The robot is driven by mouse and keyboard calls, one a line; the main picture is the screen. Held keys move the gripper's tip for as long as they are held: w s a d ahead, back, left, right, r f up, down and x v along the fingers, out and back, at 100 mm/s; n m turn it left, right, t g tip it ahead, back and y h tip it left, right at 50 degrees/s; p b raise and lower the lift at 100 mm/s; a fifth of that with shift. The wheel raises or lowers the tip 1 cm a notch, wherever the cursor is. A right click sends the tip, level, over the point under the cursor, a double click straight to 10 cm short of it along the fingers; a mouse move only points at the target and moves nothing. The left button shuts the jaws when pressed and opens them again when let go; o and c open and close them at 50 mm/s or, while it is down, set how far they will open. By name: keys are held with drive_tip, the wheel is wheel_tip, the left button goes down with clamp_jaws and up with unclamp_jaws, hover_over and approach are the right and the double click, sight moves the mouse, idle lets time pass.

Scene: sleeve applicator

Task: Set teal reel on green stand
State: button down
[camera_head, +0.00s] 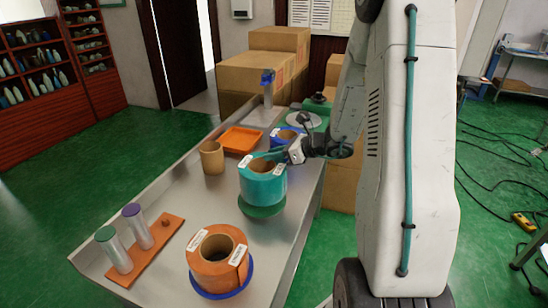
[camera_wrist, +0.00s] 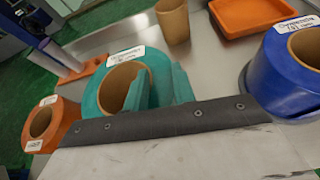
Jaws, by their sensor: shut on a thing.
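The teal reel (camera_head: 262,184) has a brown core and a white label, and sits upright right above the green stand (camera_head: 262,211), a round disc. The stand shows only as a rim below the reel. I cannot tell whether the reel touches it. My gripper (camera_head: 264,157) comes from the right and is shut on the reel's wall at its top, beside the core opening. In the wrist view the teal reel (camera_wrist: 112,94) is held by teal fingers (camera_wrist: 150,90); the green stand is hidden there.
An orange reel (camera_head: 205,267) on a blue disc stands at the front. A blue reel (camera_head: 280,138), orange tray (camera_head: 240,140) and brown cup (camera_head: 212,158) are behind. The bench's middle left is clear.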

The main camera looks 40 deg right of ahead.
drive_tip(key=shift+w, duration=0.45)
drive_tip(key=shift+a+f, duration=0.1)
drive_tip(key=shift+f, duration=1.6)
drive_tip(key=c, duration=1.2)
unclamp_jaws()
drive_tip(key=shift+f, duration=0.1)
drive_tip(key=shift+o, duration=0.2)
